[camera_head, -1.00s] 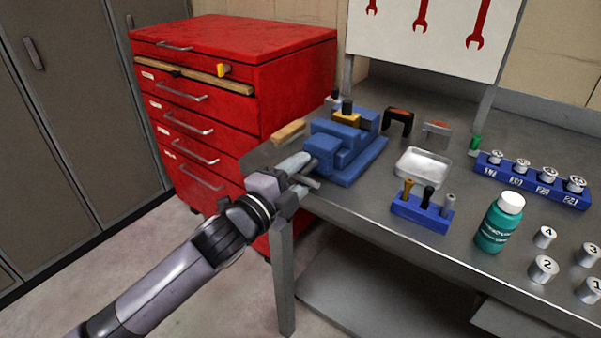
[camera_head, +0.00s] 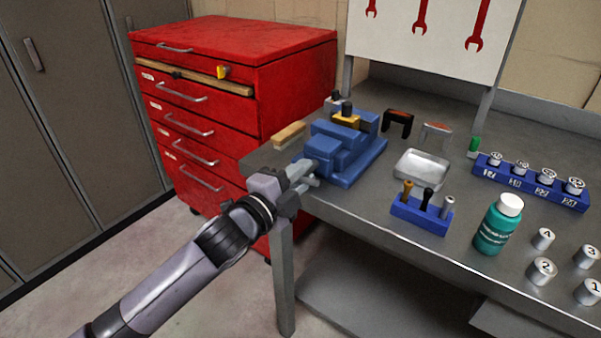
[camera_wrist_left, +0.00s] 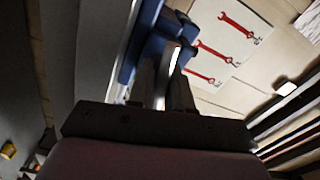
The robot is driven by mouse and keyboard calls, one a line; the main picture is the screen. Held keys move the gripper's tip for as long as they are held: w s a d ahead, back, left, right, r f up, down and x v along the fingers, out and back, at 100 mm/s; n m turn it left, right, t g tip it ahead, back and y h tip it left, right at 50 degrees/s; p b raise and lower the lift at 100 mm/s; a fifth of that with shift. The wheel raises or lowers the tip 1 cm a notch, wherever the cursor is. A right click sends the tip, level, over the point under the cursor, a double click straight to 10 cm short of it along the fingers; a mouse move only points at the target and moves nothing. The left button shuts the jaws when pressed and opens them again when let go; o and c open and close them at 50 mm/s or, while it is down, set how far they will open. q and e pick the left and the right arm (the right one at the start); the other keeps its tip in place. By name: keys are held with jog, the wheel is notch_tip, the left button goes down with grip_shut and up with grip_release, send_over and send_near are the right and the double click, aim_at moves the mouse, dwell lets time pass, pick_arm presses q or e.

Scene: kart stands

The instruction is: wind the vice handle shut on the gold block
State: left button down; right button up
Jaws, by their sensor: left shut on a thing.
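The blue vice (camera_head: 348,158) stands at the bench's near-left corner, and part of it shows in the left wrist view (camera_wrist_left: 152,38). The gold block (camera_head: 346,119) sits at the vice's far end, with a dark cylinder rising beside or above it. I cannot tell whether both jaws touch it. My left gripper (camera_head: 306,174) is at the vice's near end, shut on the vice handle, which the fingers mostly hide. The gripper's fingers (camera_wrist_left: 163,85) also show in the left wrist view, pointing at the vice. My right gripper is not in view.
A wooden-handled item (camera_head: 289,134) lies left of the vice. A metal tray (camera_head: 422,170), a blue tool holder (camera_head: 420,215) and a green bottle (camera_head: 498,224) stand to the right. A red drawer cabinet (camera_head: 222,100) is close behind on the left.

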pick_arm(q)
jog(key=shift+r+n+p, duration=0.1)
jog(key=shift+n+p, duration=0.35)
jog(key=shift+n, duration=0.25)
jog(key=n+p, duration=0.3)
jog(key=n, duration=0.1)
jog(key=n+p, duration=0.2)
jog(key=n, duration=0.2)
jog(key=n+p, duration=0.1)
jog(key=n, duration=0.1)
jog(key=shift+n, duration=0.3)
jog(key=n+p, duration=0.1)
jog(key=n, duration=0.2)
jog(key=shift+n, duration=1.9)
